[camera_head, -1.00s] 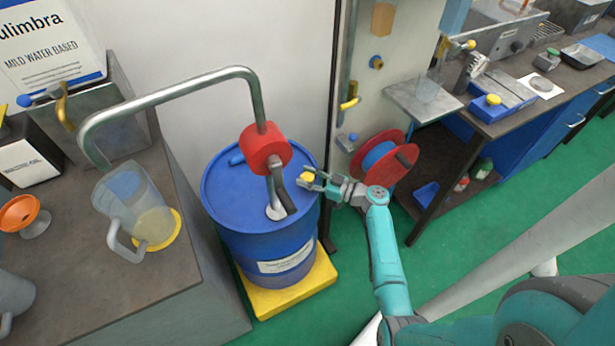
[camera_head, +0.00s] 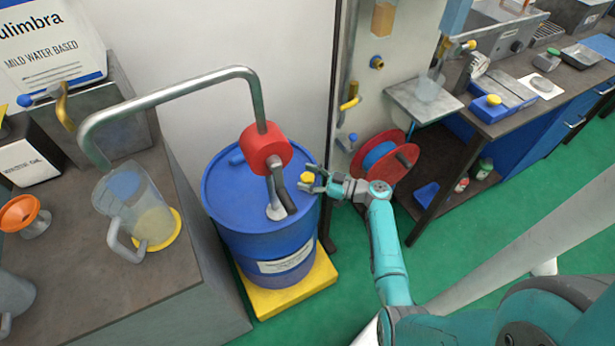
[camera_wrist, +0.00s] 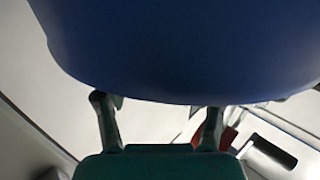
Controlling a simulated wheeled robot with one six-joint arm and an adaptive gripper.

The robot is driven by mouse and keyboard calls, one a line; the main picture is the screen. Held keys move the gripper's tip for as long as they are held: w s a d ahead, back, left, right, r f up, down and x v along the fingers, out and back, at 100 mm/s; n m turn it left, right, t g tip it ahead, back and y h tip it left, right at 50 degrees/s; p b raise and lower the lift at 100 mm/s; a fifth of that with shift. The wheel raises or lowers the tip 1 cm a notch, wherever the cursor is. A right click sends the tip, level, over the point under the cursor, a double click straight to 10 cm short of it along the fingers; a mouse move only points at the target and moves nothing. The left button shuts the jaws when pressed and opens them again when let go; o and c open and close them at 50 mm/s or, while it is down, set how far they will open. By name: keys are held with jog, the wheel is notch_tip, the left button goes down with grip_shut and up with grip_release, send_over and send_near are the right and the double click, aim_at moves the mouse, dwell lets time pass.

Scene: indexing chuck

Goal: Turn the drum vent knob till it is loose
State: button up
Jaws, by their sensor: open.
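The blue drum (camera_head: 225,190) stands upright, with a red pump head (camera_head: 264,148) and a bent steel pipe on its top. The yellow vent knob (camera_head: 307,177) sits on the right side of the drum top. My gripper (camera_head: 309,178) is at the drum's right rim, its fingers open and spread around or very close beside the knob; I cannot tell whether they touch it. In the wrist view the drum (camera_wrist: 190,45) fills the upper part, and my open gripper (camera_wrist: 160,115) shows below it. The knob is not visible in that view.
The drum stands on a yellow base (camera_head: 285,298). A red hose reel (camera_head: 384,160) is just behind my wrist. A bench with a clear jug (camera_head: 135,205) is at left. The pump's grey handle (camera_head: 281,188) is close to the knob.

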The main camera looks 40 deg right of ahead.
jog(key=v, duration=1.2)
